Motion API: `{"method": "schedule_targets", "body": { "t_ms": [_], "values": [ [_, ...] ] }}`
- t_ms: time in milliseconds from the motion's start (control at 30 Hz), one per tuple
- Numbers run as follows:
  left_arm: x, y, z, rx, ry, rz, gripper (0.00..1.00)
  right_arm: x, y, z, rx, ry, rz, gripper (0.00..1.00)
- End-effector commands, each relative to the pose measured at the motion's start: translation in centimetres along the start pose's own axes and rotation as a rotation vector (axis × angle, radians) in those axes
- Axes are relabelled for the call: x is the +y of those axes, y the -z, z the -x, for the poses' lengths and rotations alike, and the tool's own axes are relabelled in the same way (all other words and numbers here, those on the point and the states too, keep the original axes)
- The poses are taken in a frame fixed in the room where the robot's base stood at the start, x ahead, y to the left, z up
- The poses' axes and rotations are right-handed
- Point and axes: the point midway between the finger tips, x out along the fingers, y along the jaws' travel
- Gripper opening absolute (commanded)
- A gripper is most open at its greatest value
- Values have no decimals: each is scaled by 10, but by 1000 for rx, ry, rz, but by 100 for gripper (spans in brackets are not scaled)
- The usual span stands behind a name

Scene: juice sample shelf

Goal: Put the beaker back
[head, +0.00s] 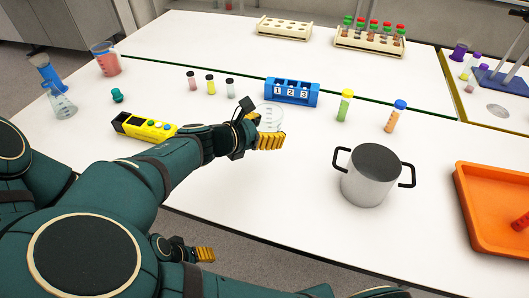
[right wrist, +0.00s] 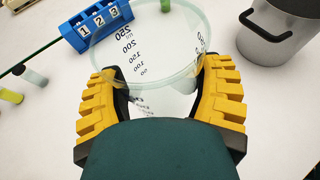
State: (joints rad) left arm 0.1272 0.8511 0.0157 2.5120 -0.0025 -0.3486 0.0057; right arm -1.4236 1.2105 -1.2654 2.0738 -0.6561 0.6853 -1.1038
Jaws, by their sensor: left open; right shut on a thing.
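The clear beaker (head: 271,114) with volume marks is held in my right gripper (head: 262,140), just in front of the blue block numbered 1, 2, 3 (head: 292,91). In the right wrist view, the beaker (right wrist: 145,45) sits between the yellow fingers of the right gripper (right wrist: 165,100), which press on its sides. It looks empty. I cannot tell whether its base touches the table. My left gripper (head: 205,253) is low, in front of the table's near edge, open and empty.
A metal pot (head: 368,185) and an orange tray (head: 480,235) stand to the right. A yellow device (head: 143,127), a flask (head: 62,104) and a beaker of red liquid (head: 108,62) stand left. Capped vials (head: 345,106) stand near the block. White table between pot and block is clear.

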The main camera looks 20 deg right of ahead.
Motion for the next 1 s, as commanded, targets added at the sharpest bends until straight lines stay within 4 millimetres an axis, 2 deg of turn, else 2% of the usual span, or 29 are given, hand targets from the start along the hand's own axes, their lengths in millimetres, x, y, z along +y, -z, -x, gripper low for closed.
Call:
{"method": "schedule_targets", "body": {
  "t_ms": [200, 533, 700, 1000],
  "values": [
    [-5, 1, -14, 5, 0, -1, 58, -2, 38, -16, -4, 6, 2, 26],
    [-8, 2, -22, 10, 1, -2, 58, -1, 65, -26, -2, 3, 2, 26],
    [-11, 3, -30, 14, 1, -2, 58, -1, 87, -35, -3, 4, 2, 26],
    [-11, 4, -29, 15, 1, -2, 58, 0, 90, -36, 0, 2, 0, 26]
  ]
}}
